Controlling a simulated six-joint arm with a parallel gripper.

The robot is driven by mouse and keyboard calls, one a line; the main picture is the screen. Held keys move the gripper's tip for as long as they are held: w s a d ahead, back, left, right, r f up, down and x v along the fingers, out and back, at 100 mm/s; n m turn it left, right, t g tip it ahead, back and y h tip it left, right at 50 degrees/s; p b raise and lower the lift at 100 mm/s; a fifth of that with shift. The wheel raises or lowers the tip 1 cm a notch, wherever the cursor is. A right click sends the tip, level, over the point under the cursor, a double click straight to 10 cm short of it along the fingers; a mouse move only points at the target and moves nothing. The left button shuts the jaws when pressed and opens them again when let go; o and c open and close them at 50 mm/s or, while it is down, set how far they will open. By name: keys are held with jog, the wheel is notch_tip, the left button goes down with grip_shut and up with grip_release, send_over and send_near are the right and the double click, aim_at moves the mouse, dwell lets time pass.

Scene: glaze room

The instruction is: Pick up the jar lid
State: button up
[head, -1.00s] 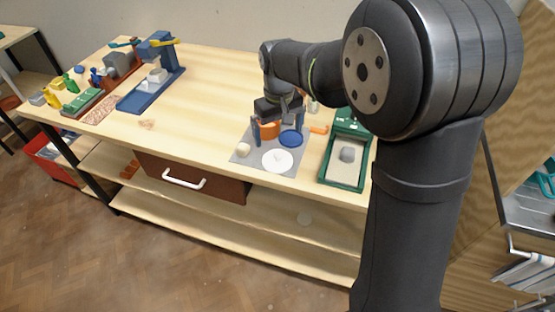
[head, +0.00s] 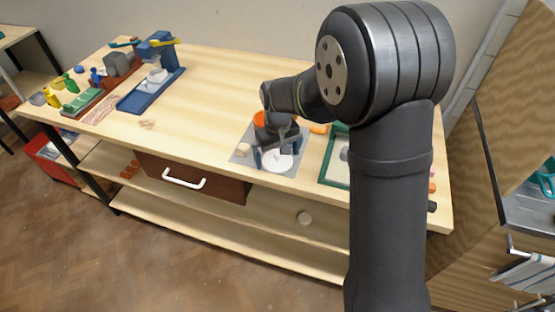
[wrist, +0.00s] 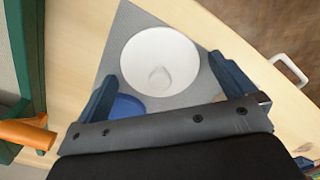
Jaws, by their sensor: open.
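The jar lid (head: 279,162) looks like a white disc lying on a grey mat (head: 298,160). In the wrist view the lid (wrist: 160,52) shows whole, with a small pale knob (wrist: 160,75) near its centre. My gripper (head: 274,152) is open above the lid and points down. In the wrist view its two blue fingers (wrist: 161,68) stand apart on either side of the lid, with the knob between them. I cannot tell the remaining height. A blue disc (wrist: 127,107) lies beside the lid, partly behind my left finger.
An orange round object (head: 259,118) and a cream lump (head: 242,149) are near the gripper. A green-framed tray (head: 334,178) stands to the right, partly behind my arm. An orange handle (wrist: 28,135) lies by it. The bench's middle is mostly clear.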

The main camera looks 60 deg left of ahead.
aim_at(278, 153)
jog(key=c, duration=0.9)
jog(key=shift+r, duration=0.6)
notch_tip(278, 153, up, 3)
jog(key=shift+f, duration=0.15)
jog(key=w+d+r, duration=0.7)
jog(key=w, duration=0.1)
jog(key=s+a+r, duration=0.1)
jog(key=s+a, duration=0.2)
jog(key=a, duration=0.7)
jog(key=s+a+r, duration=0.1)
jog(key=s+a, duration=0.1)
jog(key=a, duration=0.8)
jog(key=shift+m, duration=0.4)
jog(key=shift+s+d+f, duration=0.1)
jog(key=shift+s+f, duration=0.05)
jog(key=shift+f, duration=3.1)
